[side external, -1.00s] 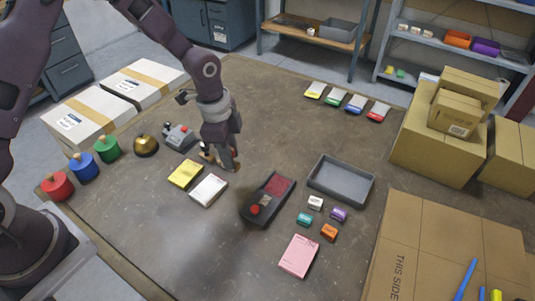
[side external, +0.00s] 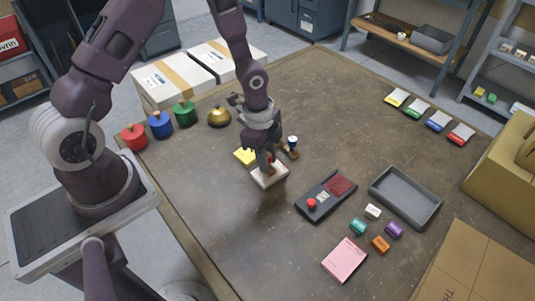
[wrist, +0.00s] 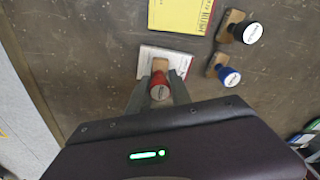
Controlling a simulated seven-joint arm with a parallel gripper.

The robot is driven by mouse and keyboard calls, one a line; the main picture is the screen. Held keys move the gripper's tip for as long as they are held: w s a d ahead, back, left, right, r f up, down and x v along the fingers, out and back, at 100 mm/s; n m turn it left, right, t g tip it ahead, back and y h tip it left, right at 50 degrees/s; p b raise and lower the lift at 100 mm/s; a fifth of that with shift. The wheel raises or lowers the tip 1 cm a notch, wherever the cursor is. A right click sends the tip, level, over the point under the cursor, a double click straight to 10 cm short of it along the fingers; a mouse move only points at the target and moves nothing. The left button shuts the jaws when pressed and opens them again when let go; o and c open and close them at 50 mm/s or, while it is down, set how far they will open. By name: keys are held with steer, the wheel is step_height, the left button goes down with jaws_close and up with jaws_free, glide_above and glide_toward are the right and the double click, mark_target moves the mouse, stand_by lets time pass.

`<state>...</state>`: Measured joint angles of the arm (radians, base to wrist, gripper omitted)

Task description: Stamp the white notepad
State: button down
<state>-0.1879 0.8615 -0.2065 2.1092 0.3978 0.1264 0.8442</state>
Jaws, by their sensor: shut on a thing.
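My gripper (side external: 268,170) is shut on a stamp with a red handle (wrist: 160,86) and a wooden base. It holds the stamp upright over the white notepad (side external: 272,179). In the wrist view the notepad (wrist: 149,60) shows behind the stamp, which covers part of it. The stamp's base looks at or very close to the paper; I cannot tell whether they touch. A yellow notepad (side external: 243,156) lies beside the white one. A blue stamp (wrist: 226,74) and a black stamp (wrist: 248,32) lie or stand on the table nearby.
A dark device with a red pad (side external: 341,185) and a grey tray (side external: 405,197) are to the right. A pink notepad (side external: 344,260) and several small coloured blocks lie in front. A brass bell (side external: 219,117) and coloured pots (side external: 160,125) line the left.

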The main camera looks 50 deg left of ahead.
steer(key=shift+f, duration=0.6)
stand_by(1.6)
steer(key=shift+r, duration=3.55)
steer(key=shift+w, duration=0.1)
